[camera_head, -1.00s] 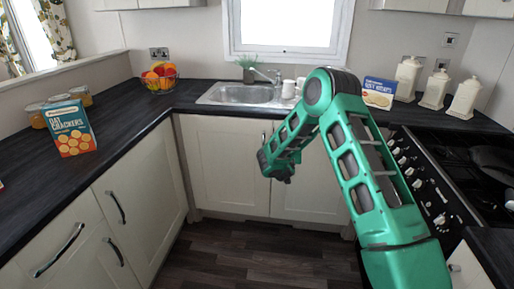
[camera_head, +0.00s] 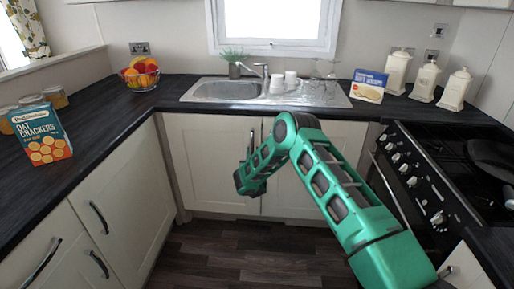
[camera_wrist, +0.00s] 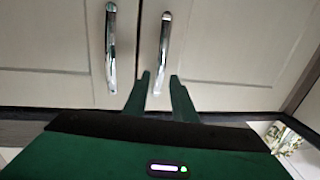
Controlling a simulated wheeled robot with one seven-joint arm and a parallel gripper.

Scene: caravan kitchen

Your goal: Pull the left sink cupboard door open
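The left sink cupboard door (camera_head: 205,165) is shut, with its upright metal handle (camera_head: 251,142) near its right edge, partly hidden by my arm. The right door (camera_head: 295,190) is also shut. My gripper's hand shows in front of the left door in the head view, its fingers hidden. The wrist view appears upside down; there the left door's handle (camera_wrist: 164,40) is on the right and the other handle (camera_wrist: 111,45) on the left. My gripper (camera_wrist: 160,77) is open, its fingers on either side of the left door's handle end. I cannot tell whether they touch it.
The sink (camera_head: 225,90) and dark worktop are above the doors. A stove (camera_head: 430,175) stands on the right, and drawers and a cupboard (camera_head: 125,195) on the left. The dark floor (camera_head: 230,255) in front is clear.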

